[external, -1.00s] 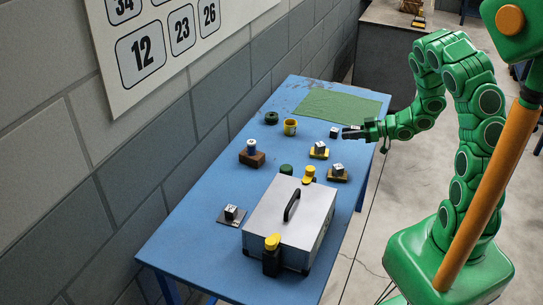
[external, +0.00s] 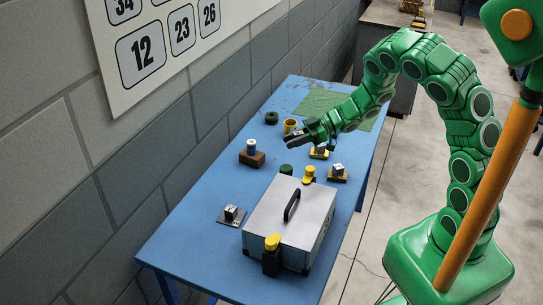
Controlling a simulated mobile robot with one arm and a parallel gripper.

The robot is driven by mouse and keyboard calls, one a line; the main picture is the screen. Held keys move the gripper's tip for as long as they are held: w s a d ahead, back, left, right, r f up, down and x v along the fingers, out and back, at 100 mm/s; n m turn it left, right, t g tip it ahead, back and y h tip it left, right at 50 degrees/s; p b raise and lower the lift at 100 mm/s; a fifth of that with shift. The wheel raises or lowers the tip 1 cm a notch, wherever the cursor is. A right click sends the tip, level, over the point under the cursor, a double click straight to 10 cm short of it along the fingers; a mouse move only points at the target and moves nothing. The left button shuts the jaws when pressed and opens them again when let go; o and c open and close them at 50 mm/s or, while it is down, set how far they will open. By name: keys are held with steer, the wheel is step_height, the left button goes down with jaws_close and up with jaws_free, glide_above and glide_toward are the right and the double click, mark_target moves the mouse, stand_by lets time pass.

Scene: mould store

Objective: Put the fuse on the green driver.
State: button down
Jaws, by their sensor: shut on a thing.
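My gripper (external: 290,141) is above the left middle of the blue table, pointing left. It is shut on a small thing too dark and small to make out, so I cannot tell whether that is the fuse. A dark green round-topped piece (external: 286,169), perhaps the green driver, stands behind the grey case, which hides its lower part. My gripper is behind it in the picture, near the brown block. A blue and white cylinder (external: 252,146) stands on the brown block (external: 251,159).
The grey case (external: 290,222) has a black handle and fills the near right of the table. Yellow-topped pieces stand behind it (external: 309,172) and in front (external: 272,243). A yellow cup (external: 289,126) is behind my gripper.

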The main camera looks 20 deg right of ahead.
steer(key=n+g, duration=0.1)
glide_above(281, 169)
steer(key=shift+d+f, duration=0.1)
steer(key=shift+f, duration=3.4)
steer(key=shift+f, duration=0.15)
steer(key=c, duration=0.9)
jaws_free()
